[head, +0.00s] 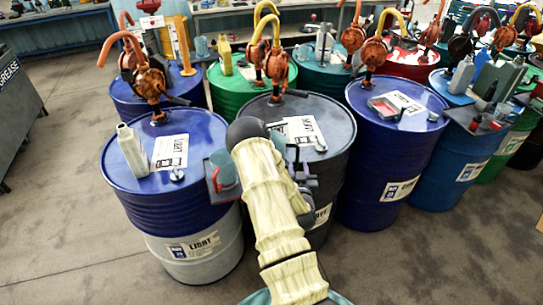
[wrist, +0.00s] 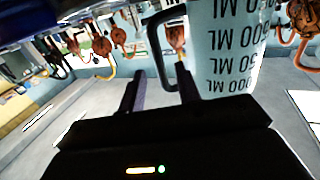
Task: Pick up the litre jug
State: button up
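The litre jug (wrist: 228,45) is pale blue with black ML markings and fills the upper right of the wrist view. The markings appear upside down there. Its dark handle (wrist: 154,50) stands out to the left of its body. My gripper (wrist: 160,78) is open, with its two dark fingers apart and the lower handle between them in the picture. I cannot tell whether either finger touches it. In the head view my pale arm hides most of the gripper. A teal vessel (head: 223,167) shows just left of the arm, above a red tray at the drum's edge.
A blue drum (head: 125,205) stands at front left, with a grey-white bottle (head: 131,150) on top. A dark grey drum (head: 335,165) and another blue drum (head: 375,185) stand to the right. Orange pumps rise from several drums. Grey floor (head: 60,220) is clear at left.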

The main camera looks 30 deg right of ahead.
aim_at(297, 159)
jog(key=shift+w, duration=0.1)
jog(key=x, duration=0.5)
jog(key=shift+f, duration=0.2)
jog(key=shift+c, duration=0.4)
grip_shut()
